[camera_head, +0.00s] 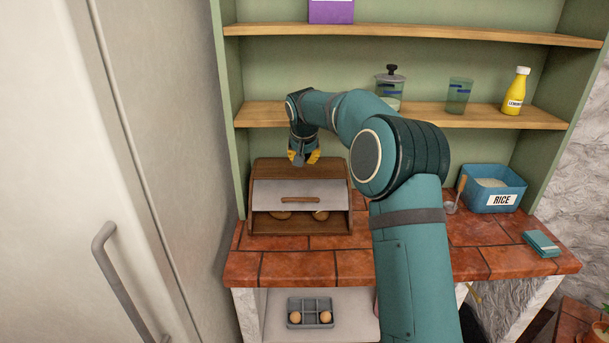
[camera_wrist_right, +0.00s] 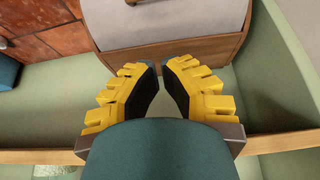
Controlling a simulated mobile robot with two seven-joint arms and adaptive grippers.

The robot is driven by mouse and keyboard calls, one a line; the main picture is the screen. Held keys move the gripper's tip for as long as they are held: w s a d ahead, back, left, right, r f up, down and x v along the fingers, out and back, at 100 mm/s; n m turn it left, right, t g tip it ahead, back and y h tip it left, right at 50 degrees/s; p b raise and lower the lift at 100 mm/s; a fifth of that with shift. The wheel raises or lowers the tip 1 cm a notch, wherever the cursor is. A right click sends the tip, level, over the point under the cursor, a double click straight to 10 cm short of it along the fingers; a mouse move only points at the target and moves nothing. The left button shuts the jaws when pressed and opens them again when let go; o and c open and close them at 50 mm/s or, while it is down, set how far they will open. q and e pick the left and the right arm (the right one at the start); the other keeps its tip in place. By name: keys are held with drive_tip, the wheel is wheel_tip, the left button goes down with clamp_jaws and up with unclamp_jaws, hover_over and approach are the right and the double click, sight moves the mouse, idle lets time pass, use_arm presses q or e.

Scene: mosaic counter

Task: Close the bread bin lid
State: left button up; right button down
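The wooden bread bin (camera_head: 343,184) stands on the tiled counter at the left. Its pale grey lid (camera_head: 275,190), with a wooden handle (camera_head: 300,200), covers the upper part of the front. A gap below the lid shows brown bread (camera_head: 320,215) inside. My right gripper (camera_head: 303,160) points down just above the back top of the bin. In the right wrist view its yellow fingers (camera_wrist_right: 160,68) are nearly together with nothing between them. The bin's wooden edge (camera_wrist_right: 175,55) and lid (camera_wrist_right: 165,20) show past the fingertips. My left gripper is not in view.
A blue rice box (camera_head: 492,188) and a teal folded item (camera_head: 541,243) sit on the counter at the right. A shelf (camera_head: 290,115) with a jar, a glass and a yellow bottle (camera_head: 516,91) runs above. A pale fridge door (camera_head: 60,180) stands at the left.

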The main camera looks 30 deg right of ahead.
approach(304, 189)
drive_tip(key=f, duration=0.2)
drive_tip(key=shift+s+a+f, duration=0.1)
drive_tip(key=shift+a+f, duration=0.05)
drive_tip(key=shift+f, duration=0.8)
drive_tip(key=shift+s+a+f+b, duration=0.1)
drive_tip(key=shift+f+b, duration=0.05)
drive_tip(key=shift+f, duration=0.25)
drive_tip(key=shift+s+a+f+b, duration=0.1)
drive_tip(key=shift+s+f+b, duration=0.05)
drive_tip(key=shift+f, duration=0.2)
